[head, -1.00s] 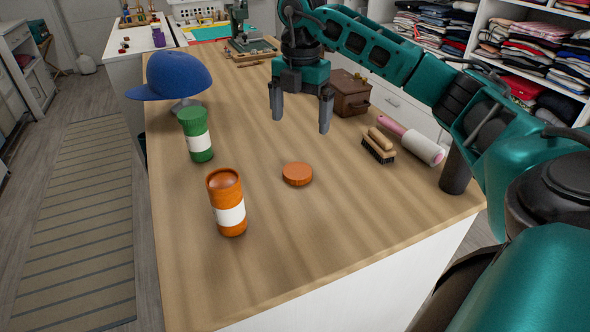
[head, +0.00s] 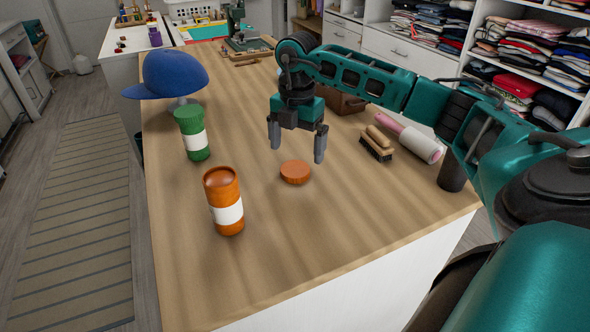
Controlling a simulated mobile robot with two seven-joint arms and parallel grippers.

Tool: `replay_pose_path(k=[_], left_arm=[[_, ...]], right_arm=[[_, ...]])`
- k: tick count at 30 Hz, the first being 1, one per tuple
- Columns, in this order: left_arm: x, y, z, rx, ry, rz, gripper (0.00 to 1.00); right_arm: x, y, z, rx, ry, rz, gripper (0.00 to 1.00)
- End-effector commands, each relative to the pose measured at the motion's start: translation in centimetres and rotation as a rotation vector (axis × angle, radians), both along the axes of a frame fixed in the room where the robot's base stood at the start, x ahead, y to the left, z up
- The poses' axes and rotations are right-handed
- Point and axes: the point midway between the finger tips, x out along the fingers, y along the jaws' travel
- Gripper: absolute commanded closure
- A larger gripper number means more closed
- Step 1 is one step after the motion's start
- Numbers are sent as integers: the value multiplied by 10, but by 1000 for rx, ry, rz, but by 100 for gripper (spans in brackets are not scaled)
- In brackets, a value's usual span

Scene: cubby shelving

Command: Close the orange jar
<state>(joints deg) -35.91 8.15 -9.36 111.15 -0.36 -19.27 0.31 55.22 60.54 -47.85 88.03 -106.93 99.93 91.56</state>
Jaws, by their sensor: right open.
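The orange jar (head: 223,186) stands upright near the front left of the wooden table, with a white label band and its top uncovered. A round orange lid (head: 295,172) lies flat on the table to the right of the jar and apart from it. My right gripper (head: 297,153) points down just above and behind the lid. Its fingers are spread wide and nothing is between them. My left gripper is not in view.
A green jar (head: 194,142) and a blue cap (head: 172,76) on a stand are at the table's left. A brush (head: 377,146), a lint roller (head: 418,144) and a brown box (head: 343,100) are at the right. The table front (head: 300,250) is clear.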

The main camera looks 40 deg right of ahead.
Motion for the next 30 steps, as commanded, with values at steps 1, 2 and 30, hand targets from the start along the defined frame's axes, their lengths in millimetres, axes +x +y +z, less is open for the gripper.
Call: replay_pose_path(k=[1, 2, 30], left_arm=[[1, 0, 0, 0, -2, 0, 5], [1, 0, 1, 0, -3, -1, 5], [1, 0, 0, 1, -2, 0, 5]], right_arm=[[0, 1, -5, 0, 3, 1, 1], [0, 1, -8, 0, 4, 1, 1], [3, 1, -51, 0, 1, 0, 24]])
